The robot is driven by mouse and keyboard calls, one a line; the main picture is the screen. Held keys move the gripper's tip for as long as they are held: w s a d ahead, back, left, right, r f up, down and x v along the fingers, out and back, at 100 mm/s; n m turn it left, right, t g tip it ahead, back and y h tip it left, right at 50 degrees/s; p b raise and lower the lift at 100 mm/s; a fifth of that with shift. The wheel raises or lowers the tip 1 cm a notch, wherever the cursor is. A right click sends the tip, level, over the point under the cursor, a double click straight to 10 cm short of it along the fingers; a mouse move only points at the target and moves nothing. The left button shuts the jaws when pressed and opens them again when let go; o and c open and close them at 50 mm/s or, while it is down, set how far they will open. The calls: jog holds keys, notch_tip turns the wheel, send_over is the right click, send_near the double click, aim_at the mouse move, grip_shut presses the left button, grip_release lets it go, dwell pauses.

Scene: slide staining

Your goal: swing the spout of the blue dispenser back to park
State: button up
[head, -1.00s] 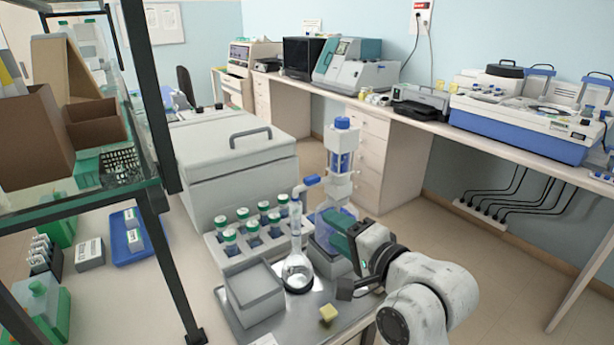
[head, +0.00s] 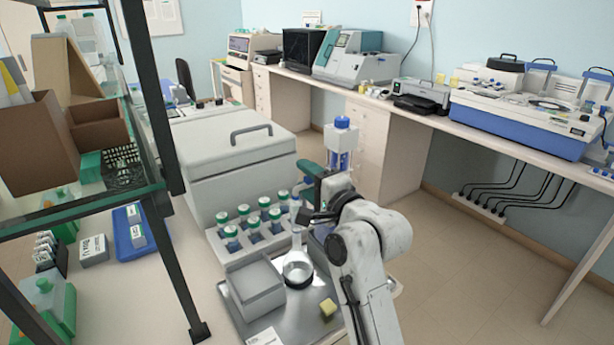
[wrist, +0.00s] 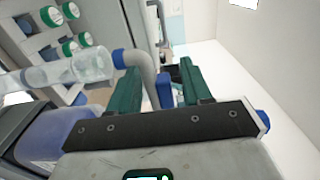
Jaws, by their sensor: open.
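The blue dispenser (head: 343,138), with a blue cap and clear column, stands behind my arm; its lower part is mostly hidden. Its blue-liquid body (wrist: 50,135) shows at the lower left of the wrist view. The spout (wrist: 148,72) is a grey curved tube with a blue end (wrist: 121,59) at the mouth of a clear flask (head: 298,268). The flask's neck (wrist: 65,71) lies across the wrist view. My gripper (wrist: 160,88) is open, its green fingers either side of a blue part (wrist: 164,90) that seems to belong to the spout. Contact cannot be told.
A rack of green-capped bottles (head: 252,236) stands behind the flask. A large grey lidded box (head: 235,165) is behind. A shelf post (head: 172,270) stands left.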

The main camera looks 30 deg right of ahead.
jog(key=shift+w, duration=0.2)
grip_shut()
dwell(0.4)
